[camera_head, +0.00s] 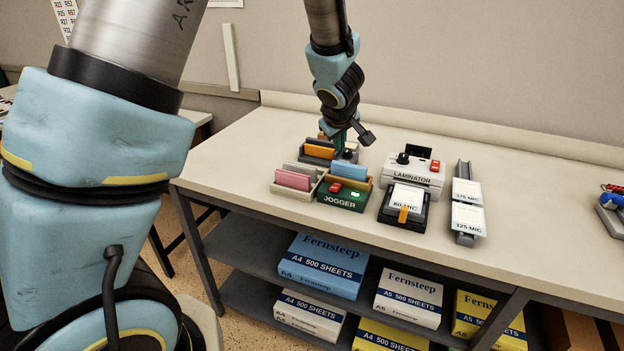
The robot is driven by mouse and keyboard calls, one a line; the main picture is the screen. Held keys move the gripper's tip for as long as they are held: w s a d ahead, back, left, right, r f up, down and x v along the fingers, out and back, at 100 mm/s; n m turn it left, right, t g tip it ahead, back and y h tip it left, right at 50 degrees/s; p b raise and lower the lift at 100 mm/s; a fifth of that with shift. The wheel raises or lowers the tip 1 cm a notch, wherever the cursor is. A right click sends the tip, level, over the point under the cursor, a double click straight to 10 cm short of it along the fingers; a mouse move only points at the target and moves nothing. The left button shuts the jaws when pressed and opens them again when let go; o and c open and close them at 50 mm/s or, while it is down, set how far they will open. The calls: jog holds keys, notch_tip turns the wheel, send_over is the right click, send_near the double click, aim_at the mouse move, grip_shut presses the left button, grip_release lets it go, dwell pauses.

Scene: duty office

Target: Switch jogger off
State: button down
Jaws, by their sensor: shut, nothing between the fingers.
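The jogger (343,198) is a small green box labelled JOGGER near the front of the bench. It has a red button (336,187) on the left of its top and a lit green spot (355,194) on the right. A tray with a blue pad (349,170) is at its back. My gripper (349,145) is shut and empty, pointing down behind the jogger, close to the dark unit with orange card (319,151). The exact gap between fingertips and that unit cannot be told.
A pink pad (293,180) stands in a holder left of the jogger. To the right are the white laminator (414,177), a black card holder (403,205) and a grey rack with micron cards (467,205). Paper packs (322,264) lie on the shelf below.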

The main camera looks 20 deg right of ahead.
aim_at(335, 189)
jog(key=shift+w, duration=0.1)
jog(key=shift+f, duration=0.1)
jog(key=f+b, duration=0.2)
jog(key=b, duration=0.1)
jog(key=f+b, duration=0.3)
jog(key=s+a+f+b, duration=0.1)
jog(key=f+b, duration=0.2)
jog(key=shift+s+f+b, duration=0.1)
jog(key=shift+f+b, duration=0.15)
jog(key=shift+b, duration=0.15)
jog(key=shift+f, duration=0.1)
dwell(1.8)
jog(key=shift+a+f+b, duration=0.1)
jog(key=shift+f+b, duration=0.2)
jog(key=shift+b, duration=0.05)
jog(key=shift+s+f+b, duration=0.1)
jog(key=shift+f+b, duration=0.25)
jog(key=shift+f, duration=0.05)
dwell(0.5)
jog(key=shift+r, duration=0.15)
jog(key=shift+r+p, duration=0.7)
jog(key=shift+p, duration=0.3)
